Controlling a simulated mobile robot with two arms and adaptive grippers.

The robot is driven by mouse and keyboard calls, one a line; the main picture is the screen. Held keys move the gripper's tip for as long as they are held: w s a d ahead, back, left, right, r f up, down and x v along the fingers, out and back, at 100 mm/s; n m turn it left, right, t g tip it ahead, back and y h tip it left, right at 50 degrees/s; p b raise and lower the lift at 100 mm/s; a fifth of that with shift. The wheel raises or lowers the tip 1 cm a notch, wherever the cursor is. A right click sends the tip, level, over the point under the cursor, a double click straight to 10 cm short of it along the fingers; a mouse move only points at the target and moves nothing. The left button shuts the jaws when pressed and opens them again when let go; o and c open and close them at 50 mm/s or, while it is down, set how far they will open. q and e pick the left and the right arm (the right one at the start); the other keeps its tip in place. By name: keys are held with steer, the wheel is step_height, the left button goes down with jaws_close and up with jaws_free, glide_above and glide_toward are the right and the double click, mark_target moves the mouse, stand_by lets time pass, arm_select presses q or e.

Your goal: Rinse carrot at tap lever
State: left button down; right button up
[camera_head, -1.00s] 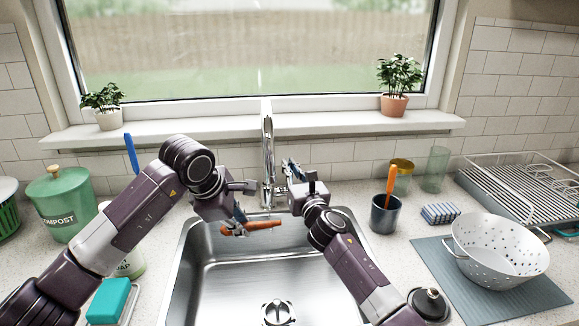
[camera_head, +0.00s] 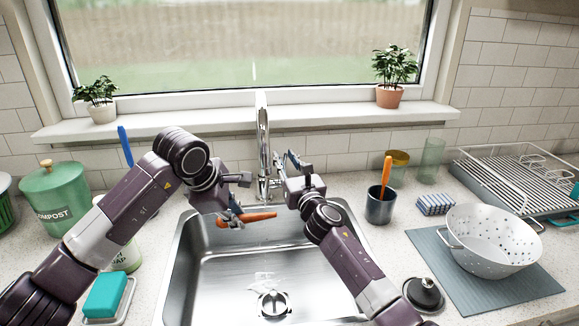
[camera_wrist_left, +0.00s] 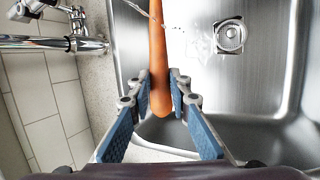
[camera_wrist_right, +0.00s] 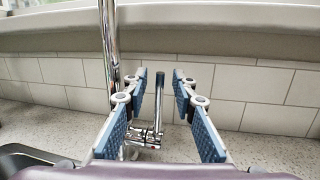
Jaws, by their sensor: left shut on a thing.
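My left gripper (camera_head: 232,217) is shut on the orange carrot (camera_head: 258,216), holding it level over the sink (camera_head: 215,277). In the left wrist view the carrot (camera_wrist_left: 158,60) runs away from the fingers, and a thin water stream (camera_wrist_left: 143,12) reaches its far part. Wet marks show on the basin floor. The chrome tap (camera_head: 263,140) stands behind the sink. My right gripper (camera_head: 293,168) is beside the tap. In the right wrist view its fingers (camera_wrist_right: 160,80) are apart, with the dark-tipped tap lever (camera_wrist_right: 187,88) showing between them; contact is unclear.
The drain (camera_head: 274,304) is at the sink's front. Right of the sink are a dark cup (camera_head: 380,208) with an orange-handled tool, a sponge (camera_head: 436,205), a white colander (camera_head: 490,245) and a dish rack (camera_head: 520,180). A green compost bin (camera_head: 55,200) and teal sponge (camera_head: 104,295) are left.

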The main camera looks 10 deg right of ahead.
steer(key=v, duration=1.2)
steer(key=shift+w+f, duration=0.1)
stand_by(0.5)
